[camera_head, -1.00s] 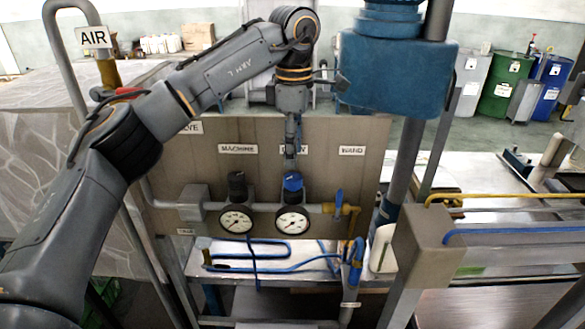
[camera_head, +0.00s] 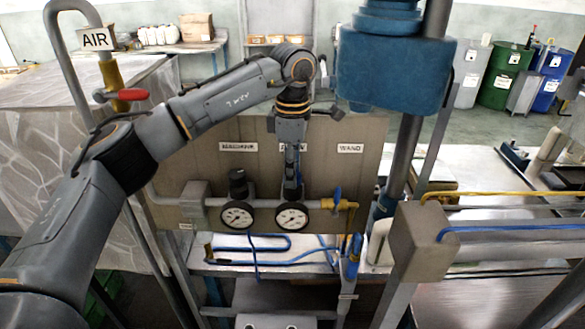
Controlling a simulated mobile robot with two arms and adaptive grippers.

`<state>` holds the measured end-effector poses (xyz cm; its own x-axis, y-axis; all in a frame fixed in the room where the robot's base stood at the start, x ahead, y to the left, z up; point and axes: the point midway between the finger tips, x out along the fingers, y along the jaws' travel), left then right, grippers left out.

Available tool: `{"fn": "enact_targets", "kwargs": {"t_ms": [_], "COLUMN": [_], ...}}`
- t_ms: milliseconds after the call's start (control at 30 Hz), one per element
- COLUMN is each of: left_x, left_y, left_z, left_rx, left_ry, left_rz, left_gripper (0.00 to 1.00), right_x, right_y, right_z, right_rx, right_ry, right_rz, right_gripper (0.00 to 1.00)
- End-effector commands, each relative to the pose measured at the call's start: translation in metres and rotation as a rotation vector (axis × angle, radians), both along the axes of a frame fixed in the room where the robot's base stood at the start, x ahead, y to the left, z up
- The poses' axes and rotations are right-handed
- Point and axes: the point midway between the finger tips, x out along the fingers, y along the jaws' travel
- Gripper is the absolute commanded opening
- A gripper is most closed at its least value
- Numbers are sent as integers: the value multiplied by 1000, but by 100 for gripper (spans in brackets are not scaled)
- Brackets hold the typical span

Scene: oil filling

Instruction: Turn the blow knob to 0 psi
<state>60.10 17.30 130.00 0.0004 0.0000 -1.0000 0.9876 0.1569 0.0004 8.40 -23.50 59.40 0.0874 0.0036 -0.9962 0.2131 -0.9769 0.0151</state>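The blow knob sits above the right-hand gauge (camera_head: 292,216) on the grey panel (camera_head: 348,178). The fingertips overlap the knob's place in the camera_head view. I cannot tell whether they touch or grip it. The BLOW label is mostly covered by the gripper. The gauge face shows, but its needle is too small to read surely. My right gripper does not show.
A dark knob (camera_head: 238,184) with its own gauge (camera_head: 237,216) stands close on the left, under the MACHINE label. A blue-handled valve (camera_head: 338,198) is on the right under WAND. A blue machine head (camera_head: 390,72) overhangs the panel's right side. A red-handled air valve (camera_head: 130,95) is at left.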

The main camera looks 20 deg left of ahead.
Motion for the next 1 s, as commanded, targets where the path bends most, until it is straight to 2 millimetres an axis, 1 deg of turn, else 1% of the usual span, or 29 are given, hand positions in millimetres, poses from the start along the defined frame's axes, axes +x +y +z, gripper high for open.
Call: {"fn": "enact_targets", "kwargs": {"t_ms": [200,300,533,567,600,867,1000], "left_x": [0,0,0,0,0,0,1], "left_y": [0,0,0,0,0,0,0], "left_z": [-1,0,1,1,1,1,9], "left_rx": [-1,-1,-1,-1,-1,0,-1], "left_ry": [-1,0,0,0,0,0,-1], "left_rz": [110,139,140,140,139,138,138], "left_gripper": [7,7,7,44,48,48,48], "right_x": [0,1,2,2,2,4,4], "right_y": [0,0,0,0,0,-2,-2], "right_z": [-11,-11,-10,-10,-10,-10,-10], "right_rx": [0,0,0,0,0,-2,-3], "right_ry": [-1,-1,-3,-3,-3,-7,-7], "right_rz": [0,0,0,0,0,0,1], "right_gripper": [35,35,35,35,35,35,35]}}
